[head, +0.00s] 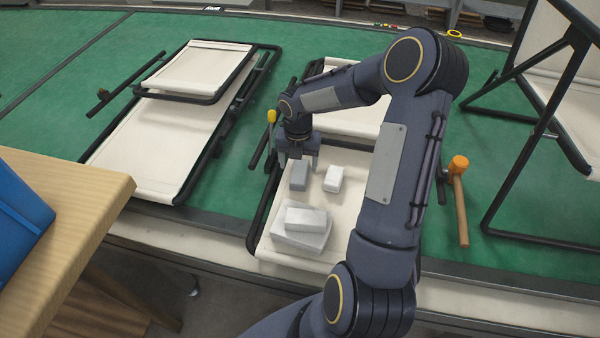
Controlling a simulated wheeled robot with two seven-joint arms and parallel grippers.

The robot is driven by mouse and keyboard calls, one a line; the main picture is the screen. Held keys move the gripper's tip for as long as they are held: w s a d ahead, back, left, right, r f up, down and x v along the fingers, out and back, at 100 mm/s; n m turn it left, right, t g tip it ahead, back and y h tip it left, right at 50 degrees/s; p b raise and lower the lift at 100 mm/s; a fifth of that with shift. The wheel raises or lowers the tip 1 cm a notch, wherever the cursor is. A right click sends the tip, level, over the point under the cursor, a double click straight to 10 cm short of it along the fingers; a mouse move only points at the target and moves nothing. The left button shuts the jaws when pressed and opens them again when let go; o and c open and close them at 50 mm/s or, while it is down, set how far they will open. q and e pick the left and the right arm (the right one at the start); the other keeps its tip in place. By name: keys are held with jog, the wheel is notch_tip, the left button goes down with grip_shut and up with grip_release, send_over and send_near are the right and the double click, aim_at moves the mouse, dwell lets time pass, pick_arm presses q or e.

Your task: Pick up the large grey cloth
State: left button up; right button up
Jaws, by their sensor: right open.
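Several folded cloths lie on the cream lounger panel (345,158) in the middle. A darker grey folded cloth (300,178) lies at its upper left, and a smaller white one (333,179) lies just right of it. Nearer me is a large pale grey folded cloth (289,238) with a smaller pale one (305,217) on top. My right gripper (296,157) is open, pointing down just above or at the far end of the darker grey cloth; I cannot tell if it touches. My left gripper is not in view.
A folded lounger (160,140) lies at the left on the green surface (235,195). A yellow-handled tool (271,117) is beside the gripper. A wooden table (90,190) with a blue box is near left.

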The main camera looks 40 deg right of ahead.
aim_at(299, 172)
jog(key=f, duration=0.4)
jog(key=shift+s+f, duration=0.1)
jog(key=shift+s, duration=0.1)
jog(key=shift+c, duration=0.4)
jog(key=c, duration=1)
